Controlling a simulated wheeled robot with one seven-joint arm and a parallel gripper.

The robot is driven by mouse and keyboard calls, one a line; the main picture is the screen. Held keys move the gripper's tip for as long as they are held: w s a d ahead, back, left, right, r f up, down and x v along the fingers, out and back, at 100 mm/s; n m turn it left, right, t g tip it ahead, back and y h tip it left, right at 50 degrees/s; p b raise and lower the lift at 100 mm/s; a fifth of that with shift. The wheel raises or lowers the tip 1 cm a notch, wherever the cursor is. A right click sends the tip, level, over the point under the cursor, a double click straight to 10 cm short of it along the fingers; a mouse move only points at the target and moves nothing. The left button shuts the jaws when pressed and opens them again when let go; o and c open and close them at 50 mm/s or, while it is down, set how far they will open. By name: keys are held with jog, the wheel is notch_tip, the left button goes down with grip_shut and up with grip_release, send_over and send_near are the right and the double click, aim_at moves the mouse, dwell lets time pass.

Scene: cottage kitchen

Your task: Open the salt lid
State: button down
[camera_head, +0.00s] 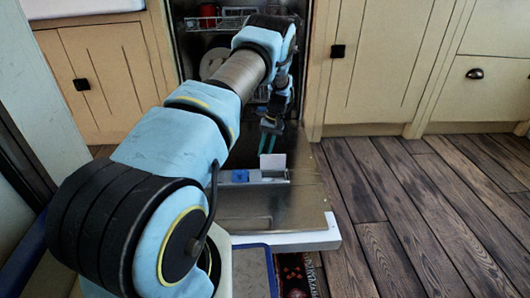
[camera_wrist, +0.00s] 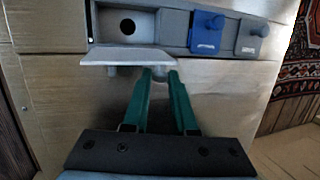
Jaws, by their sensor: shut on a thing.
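The salt lid (camera_wrist: 125,56) is a pale grey flap in the wrist view. It is swung out from the dispenser strip (camera_wrist: 175,28), uncovering a recess (camera_wrist: 127,27) with a dark round hole. In the head view the lid (camera_head: 272,161) stands up from the strip on the lowered dishwasher door (camera_head: 320,205). My gripper (camera_wrist: 160,75) has its green fingertips together at a small rounded part on the lid's lower right, shut on it. In the head view my gripper (camera_head: 267,146) is just above the lid; the exact contact is hidden.
The dishwasher rack (camera_head: 215,22) is behind my arm. Cabinets (camera_head: 375,60) flank it. Wooden floor (camera_head: 420,220) is clear on the right.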

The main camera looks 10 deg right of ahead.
jog(key=shift+w+f+g+b, duration=0.5)
jog(key=shift+f+g+b, duration=0.15)
jog(key=shift+b, duration=0.5)
jog(key=shift+w+r+g+b, duration=0.1)
jog(key=shift+r+g+b, duration=0.05)
jog(key=shift+g+b, duration=0.2)
jog(key=shift+r, duration=0.1)
jog(key=c, duration=0.7)
grip_release()
jog(key=p+v, duration=0.2)
jog(key=v, duration=0.5)
jog(key=shift+d+r, duration=0.15)
jog(key=shift+r, duration=0.1)
